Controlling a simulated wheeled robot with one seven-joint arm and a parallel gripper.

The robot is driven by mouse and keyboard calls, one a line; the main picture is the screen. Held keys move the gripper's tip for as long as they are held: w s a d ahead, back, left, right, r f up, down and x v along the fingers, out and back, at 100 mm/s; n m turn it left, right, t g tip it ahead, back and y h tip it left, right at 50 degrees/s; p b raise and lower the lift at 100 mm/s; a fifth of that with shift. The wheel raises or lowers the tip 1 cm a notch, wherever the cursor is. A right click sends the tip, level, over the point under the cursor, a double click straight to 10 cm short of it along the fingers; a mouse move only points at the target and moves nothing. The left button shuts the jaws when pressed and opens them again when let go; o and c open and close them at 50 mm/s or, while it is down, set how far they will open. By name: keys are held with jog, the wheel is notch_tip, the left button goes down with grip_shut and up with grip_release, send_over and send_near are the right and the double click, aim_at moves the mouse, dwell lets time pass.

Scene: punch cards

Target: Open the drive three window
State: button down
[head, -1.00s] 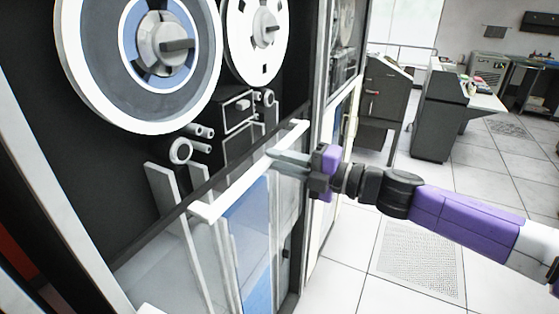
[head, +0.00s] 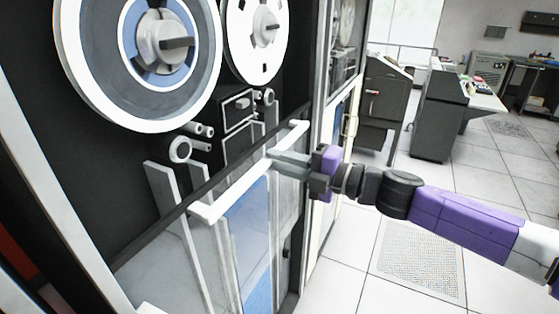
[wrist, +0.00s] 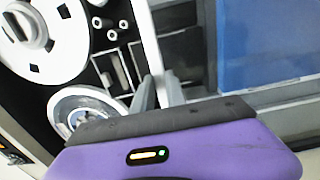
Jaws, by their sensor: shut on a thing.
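The drive window (head: 165,262) is a clear pane on the front of the near tape drive, with a dark strip along its top edge. A long white handle bar (head: 240,186) runs along it, slanting up to the right in the head view. My gripper (head: 272,156) is shut on the handle near its far right end. In the wrist view the grey fingers of my gripper (wrist: 153,94) close around the white handle (wrist: 147,35). The lower part of the window runs out of the head view.
Two tape reels (head: 90,100) (head: 240,40) sit above the window on a black panel, with small rollers (head: 180,149) below them. More cabinets stand right of the drive. White tiled floor (head: 340,260) is clear under my arm. A grey console (head: 443,115) stands farther back.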

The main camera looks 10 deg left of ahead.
notch_tip(320, 180, down, 4)
jog(key=shift+f+b, duration=0.2)
jog(key=shift+b, duration=0.9)
jog(key=c, duration=1.4)
grip_release()
jog(key=shift+o, duration=0.2)
jog(key=b+v, duration=0.1)
jog(key=v, duration=0.6)
jog(key=shift+s+d+b, duration=0.2)
jog(key=shift+d+b, duration=0.15)
jog(key=shift+r, duration=0.15)
